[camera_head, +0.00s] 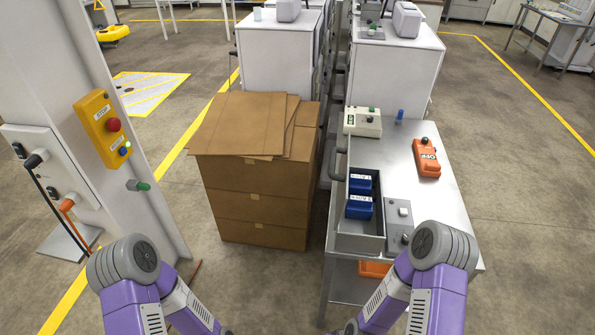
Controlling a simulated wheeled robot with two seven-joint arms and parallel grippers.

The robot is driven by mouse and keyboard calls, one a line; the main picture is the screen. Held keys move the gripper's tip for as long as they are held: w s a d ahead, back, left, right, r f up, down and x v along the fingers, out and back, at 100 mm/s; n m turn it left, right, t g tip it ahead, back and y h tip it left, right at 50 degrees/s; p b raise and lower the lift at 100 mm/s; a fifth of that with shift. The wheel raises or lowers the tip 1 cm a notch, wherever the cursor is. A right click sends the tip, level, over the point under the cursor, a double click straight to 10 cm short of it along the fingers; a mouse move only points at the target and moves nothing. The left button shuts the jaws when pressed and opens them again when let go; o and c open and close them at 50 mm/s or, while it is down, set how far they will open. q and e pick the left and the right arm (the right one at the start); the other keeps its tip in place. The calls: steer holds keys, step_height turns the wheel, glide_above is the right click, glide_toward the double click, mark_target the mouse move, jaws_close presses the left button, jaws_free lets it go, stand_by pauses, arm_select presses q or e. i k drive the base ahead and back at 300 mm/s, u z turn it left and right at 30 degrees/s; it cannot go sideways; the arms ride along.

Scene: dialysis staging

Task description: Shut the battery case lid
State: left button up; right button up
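A grey open-topped case (359,243) sits on the left part of the metal cart, with two blue battery-like blocks, one farther back (360,184) and one nearer (359,207), inside it. Its top is open and the blocks are visible from above. I cannot clearly make out a lid; a thin grey panel edge runs along its left side. Both my purple arms come in at the bottom, the left by the wall panel and the right over the cart's near end. Their forearms run down out of the picture, so neither gripper shows.
On the metal cart (437,200) are an orange device (427,158), a white-green box (362,122), a blue item (399,116) and a grey control plate (398,240). Stacked cardboard boxes (255,205) stand to its left. A yellow button box (103,128) is on the left pillar. Floor right of the cart is clear.

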mark_target(342, 177)
steer(key=u, duration=0.8)
steer(key=i, duration=0.75)
steer(key=z, duration=1.75)
steer(key=k, duration=0.55)
steer(key=u, duration=0.4)
steer(key=i, duration=0.6)
steer(key=z, duration=0.05)
